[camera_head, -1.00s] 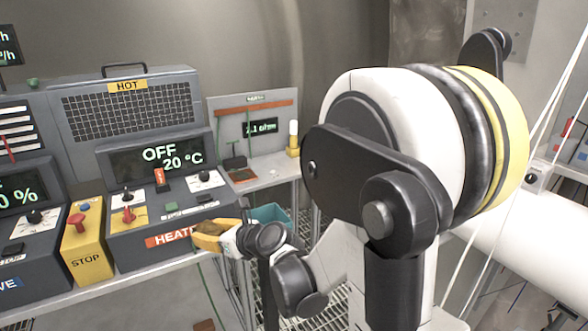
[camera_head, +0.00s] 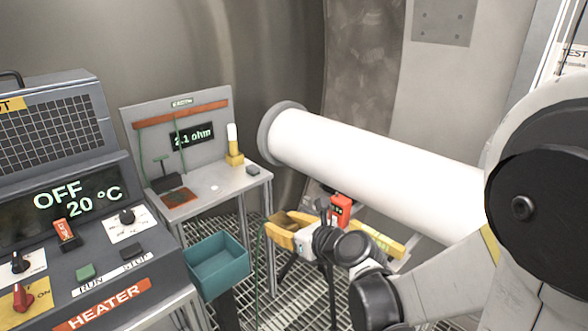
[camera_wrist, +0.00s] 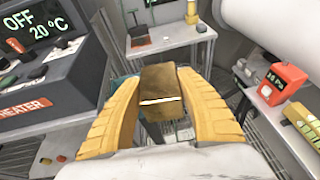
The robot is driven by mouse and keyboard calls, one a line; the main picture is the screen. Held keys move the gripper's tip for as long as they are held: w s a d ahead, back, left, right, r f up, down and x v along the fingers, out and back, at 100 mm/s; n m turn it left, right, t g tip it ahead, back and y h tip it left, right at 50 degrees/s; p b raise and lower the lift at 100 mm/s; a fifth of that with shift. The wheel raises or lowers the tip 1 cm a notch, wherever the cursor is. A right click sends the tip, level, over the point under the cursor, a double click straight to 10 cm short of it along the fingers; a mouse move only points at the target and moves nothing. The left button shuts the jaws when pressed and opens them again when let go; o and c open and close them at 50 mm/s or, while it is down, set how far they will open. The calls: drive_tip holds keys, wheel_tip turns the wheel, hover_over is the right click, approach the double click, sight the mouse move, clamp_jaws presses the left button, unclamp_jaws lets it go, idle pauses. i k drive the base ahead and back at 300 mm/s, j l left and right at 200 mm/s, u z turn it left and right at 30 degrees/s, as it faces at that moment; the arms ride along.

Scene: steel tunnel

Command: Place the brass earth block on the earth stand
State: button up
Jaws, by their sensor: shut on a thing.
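My gripper (camera_head: 284,232), with yellow fingers, is in the lower middle of the head view. In the wrist view its fingers are shut on the brass block (camera_wrist: 160,80), one on each side. The block is mostly hidden between the fingers in the head view. The earth stand (camera_head: 215,199) is a small grey table with an upright panel, a copper bar and a 2.1 ohm display. A copper plate (camera_head: 180,198) and a black clamp lie on its top. My gripper is apart from the stand, to its lower right in the head view.
The heater console (camera_head: 75,235) is at left, with a teal bin (camera_head: 218,262) between it and my gripper. A yellow-and-white lamp (camera_head: 234,150) is on the stand. A red meter (camera_head: 341,209) and a large white pipe (camera_head: 370,155) are to the right. A green cable hangs near my gripper.

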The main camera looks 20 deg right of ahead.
sight(233, 180)
drive_tip(key=i+l+z, duration=0.1)
drive_tip(key=i, duration=0.35)
drive_tip(key=i+l+z, duration=0.1)
drive_tip(key=i, duration=0.35)
drive_tip(key=i+u, duration=0.15)
drive_tip(key=u, duration=0.35)
drive_tip(key=i+l+u, duration=0.1)
drive_tip(key=u, duration=0.35)
drive_tip(key=l+u, duration=0.2)
drive_tip(key=u, duration=0.3)
drive_tip(key=i+u, duration=0.1)
drive_tip(key=i+j, duration=0.25)
drive_tip(key=i, duration=0.2)
